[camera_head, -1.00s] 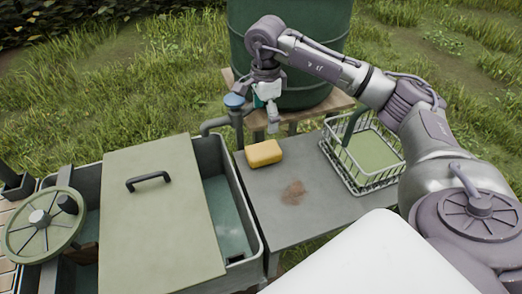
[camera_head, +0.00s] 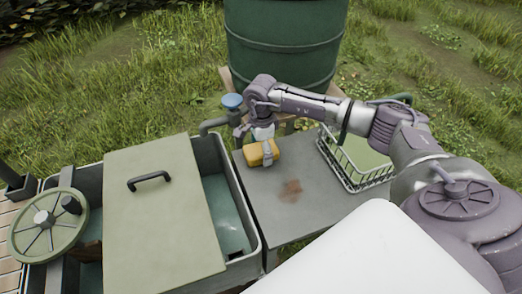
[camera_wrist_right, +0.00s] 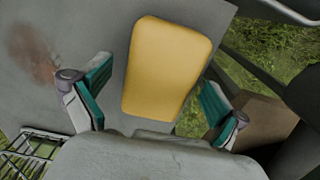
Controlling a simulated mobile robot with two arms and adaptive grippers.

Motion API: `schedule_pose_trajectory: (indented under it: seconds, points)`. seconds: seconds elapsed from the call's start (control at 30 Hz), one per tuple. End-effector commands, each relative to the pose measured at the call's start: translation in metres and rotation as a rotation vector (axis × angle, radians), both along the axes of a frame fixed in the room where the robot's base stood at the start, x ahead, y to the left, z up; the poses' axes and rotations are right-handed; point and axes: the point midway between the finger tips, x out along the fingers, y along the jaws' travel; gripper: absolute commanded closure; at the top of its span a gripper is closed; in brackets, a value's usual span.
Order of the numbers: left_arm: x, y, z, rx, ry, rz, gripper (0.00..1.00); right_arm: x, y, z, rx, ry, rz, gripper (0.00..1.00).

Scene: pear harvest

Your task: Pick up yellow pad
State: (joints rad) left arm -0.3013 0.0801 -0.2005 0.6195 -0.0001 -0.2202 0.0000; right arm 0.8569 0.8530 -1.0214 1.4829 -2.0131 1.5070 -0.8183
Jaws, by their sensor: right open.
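The yellow pad (camera_head: 256,154) lies on the grey side table (camera_head: 262,205), near its back left corner. My right gripper (camera_head: 268,155) is low over the pad in the head view and hides part of it. In the right wrist view the pad (camera_wrist_right: 167,66) lies between the two open, teal-lined fingers of that gripper (camera_wrist_right: 150,92). There is a gap on each side, wider on the left. I cannot tell how far the fingertips are above the table. My left gripper is not in view.
A wire basket (camera_head: 352,165) stands on the table to the right. A tap with a blue knob (camera_head: 232,102) is close behind the pad. A sink with a green lid (camera_head: 160,215) is at the left. A brown stain (camera_head: 290,191) marks bare table in front.

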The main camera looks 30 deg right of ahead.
Motion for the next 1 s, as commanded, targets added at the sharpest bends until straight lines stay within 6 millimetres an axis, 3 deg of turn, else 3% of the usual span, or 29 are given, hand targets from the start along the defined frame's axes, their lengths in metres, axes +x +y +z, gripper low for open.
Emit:
schedule_pose_trajectory:
  seconds: [0.2, 0.57, 1.0]
  points:
    - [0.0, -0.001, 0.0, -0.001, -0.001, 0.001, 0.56, 0.0, 0.0, -0.001, 0.001, 0.0, 0.0, 0.05]
    - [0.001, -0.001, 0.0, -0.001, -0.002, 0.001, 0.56, 0.0, 0.0, 0.0, 0.001, 0.0, 0.0, 0.65]
    - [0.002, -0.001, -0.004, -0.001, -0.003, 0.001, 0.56, 0.001, 0.001, 0.01, 0.001, -0.002, 0.001, 0.67]
